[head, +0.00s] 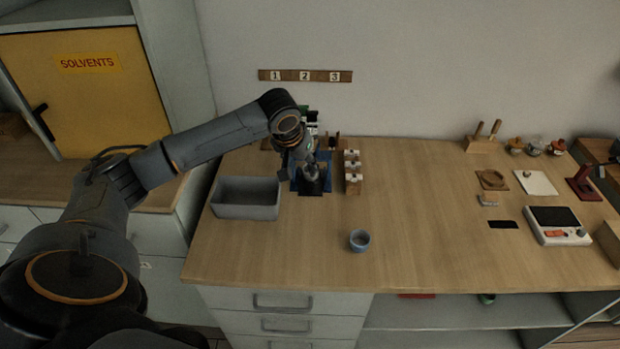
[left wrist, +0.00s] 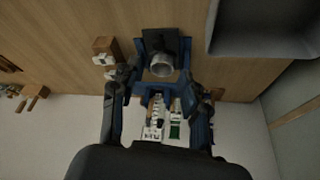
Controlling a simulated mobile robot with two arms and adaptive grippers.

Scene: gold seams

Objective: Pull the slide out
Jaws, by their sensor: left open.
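A blue fixture (head: 325,171) stands at the back of the wooden bench, partly hidden by my left arm. A black plate (head: 314,187), which looks like its slide, sits at its front. In the left wrist view the black slide (left wrist: 178,45) carries a round silver knob (left wrist: 162,66) and lies within the blue frame (left wrist: 146,90). My left gripper (head: 309,169) is over the fixture. In the left wrist view its open fingers (left wrist: 159,76) are on either side of the knob, with gaps visible. My right gripper is not in view.
A grey bin (head: 247,212) stands close left of the fixture. Wooden blocks with white tops (head: 352,172) stand close on the right. A blue-grey cup (head: 359,240) is in front. A scale (head: 556,226) is far right. The bench middle is clear.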

